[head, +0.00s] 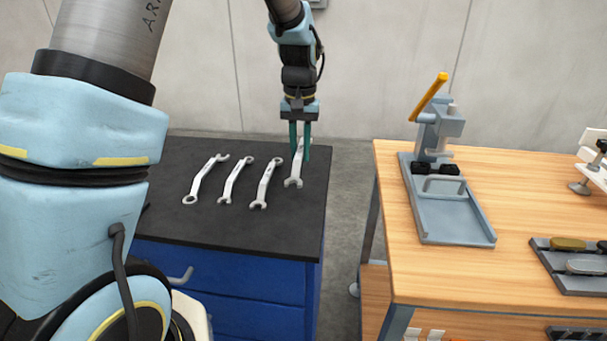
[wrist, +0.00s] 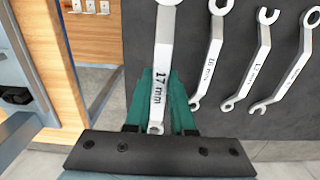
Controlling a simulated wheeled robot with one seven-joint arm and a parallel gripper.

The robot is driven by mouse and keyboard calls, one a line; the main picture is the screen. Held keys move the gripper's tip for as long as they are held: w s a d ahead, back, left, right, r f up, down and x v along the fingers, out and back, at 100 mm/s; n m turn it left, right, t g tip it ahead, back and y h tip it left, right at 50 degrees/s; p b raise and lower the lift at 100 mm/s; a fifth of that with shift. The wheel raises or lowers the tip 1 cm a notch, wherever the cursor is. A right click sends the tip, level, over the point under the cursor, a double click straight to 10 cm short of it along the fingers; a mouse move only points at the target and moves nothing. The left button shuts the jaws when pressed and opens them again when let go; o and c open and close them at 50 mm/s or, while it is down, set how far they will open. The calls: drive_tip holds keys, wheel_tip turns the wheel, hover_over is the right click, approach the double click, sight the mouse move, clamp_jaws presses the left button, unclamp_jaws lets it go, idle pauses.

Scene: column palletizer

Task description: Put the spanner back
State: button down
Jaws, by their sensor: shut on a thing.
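My gripper (head: 300,152) is over the dark top of the blue cabinet, with its teal fingers pointing down. It is shut on a silver spanner (head: 296,172), the rightmost in the row. In the wrist view this spanner (wrist: 162,60) reads "17 mm" and passes between the fingers (wrist: 160,98). One end shows near the gripper body and the other is cut by the top edge. I cannot tell whether the spanner touches the cabinet top. Three other silver spanners (head: 263,184), (head: 234,181), (head: 204,180) lie side by side to its left.
The blue cabinet (head: 225,275) has a dark top (head: 240,230), clear in front of the spanners. A floor gap separates it from a wooden bench (head: 390,200) on the right. The bench carries a grey press (head: 450,215) with an orange lever and a dark tray (head: 555,270).

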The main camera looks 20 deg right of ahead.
wheel_tip(320, 180, down, 7)
drive_tip(key=shift+f+p, duration=0.2)
drive_tip(key=shift+p, duration=0.65)
drive_tip(key=shift+f, duration=0.1)
drive_tip(key=c, duration=0.8)
unclamp_jaws()
drive_tip(key=shift+o, duration=0.2)
